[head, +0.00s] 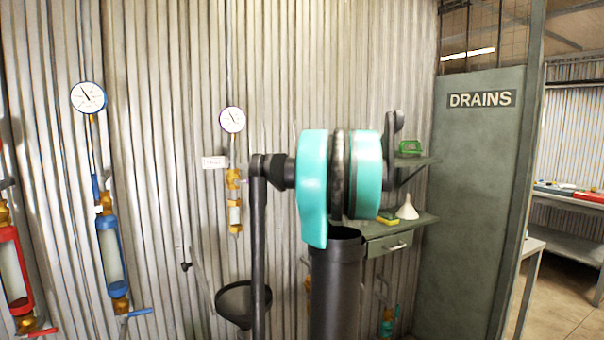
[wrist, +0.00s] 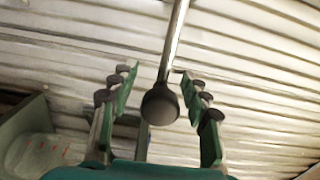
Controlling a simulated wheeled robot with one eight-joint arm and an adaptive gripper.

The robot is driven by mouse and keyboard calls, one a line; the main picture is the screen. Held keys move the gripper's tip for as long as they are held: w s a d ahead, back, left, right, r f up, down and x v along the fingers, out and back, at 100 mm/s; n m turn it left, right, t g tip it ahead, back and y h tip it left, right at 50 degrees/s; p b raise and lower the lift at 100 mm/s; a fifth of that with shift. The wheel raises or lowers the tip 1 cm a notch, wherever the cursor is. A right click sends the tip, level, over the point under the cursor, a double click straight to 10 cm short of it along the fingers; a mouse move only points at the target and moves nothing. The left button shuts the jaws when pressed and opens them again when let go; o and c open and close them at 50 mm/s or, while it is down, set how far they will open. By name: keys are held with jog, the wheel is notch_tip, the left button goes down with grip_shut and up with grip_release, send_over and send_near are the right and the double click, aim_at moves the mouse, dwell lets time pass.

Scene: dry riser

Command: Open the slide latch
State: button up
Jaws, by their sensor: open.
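In the wrist view my gripper (wrist: 159,73) is open, with a green-padded finger on each side. A dark rounded knob (wrist: 160,106) on a thin metal rod (wrist: 175,42) shows between the fingers, with gaps on both sides. The rod runs up out of the picture in front of the corrugated wall. I cannot tell whether this knob and rod belong to the slide latch. No part is clearly recognisable as the slide latch in the head view. There my own arm blocks the middle, and my gripper's fingers are not visible.
The corrugated wall carries gauges (head: 88,97) (head: 232,120), a blue-framed sight tube (head: 111,255) and a red one (head: 13,270). A black funnel (head: 243,301) is low beside my arm. A shelf with drawer (head: 388,244) stands behind it. A green DRAINS panel (head: 475,190) is right.

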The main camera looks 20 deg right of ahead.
jog(key=s, duration=1.2)
jog(key=shift+d, duration=0.25)
jog(key=s+a+f+n+g+y, duration=0.1)
jog(key=s+a+f+n+g, duration=0.25)
jog(key=a+f, duration=0.45)
jog(key=s+a+f+n+g+y, duration=0.2)
jog(key=s+a+f+n, duration=0.15)
jog(key=a+f, duration=0.5)
jog(key=s+a+f+n+g+y, duration=0.1)
jog(key=s+a+f+n+g, duration=0.2)
jog(key=a+f, duration=0.55)
jog(key=s+a+f+n+g+h, duration=0.2)
jog(key=s+f+n+g+h, duration=0.2)
jog(key=s+f, duration=1.3)
jog(key=s+n+g, duration=0.1)
jog(key=s+n, duration=0.1)
jog(key=n, duration=0.1)
jog(key=shift+s+f+n+h, duration=0.15)
jog(key=shift+f+n+h, duration=0.15)
jog(key=shift+f, duration=0.1)
jog(key=shift+a, duration=0.15)
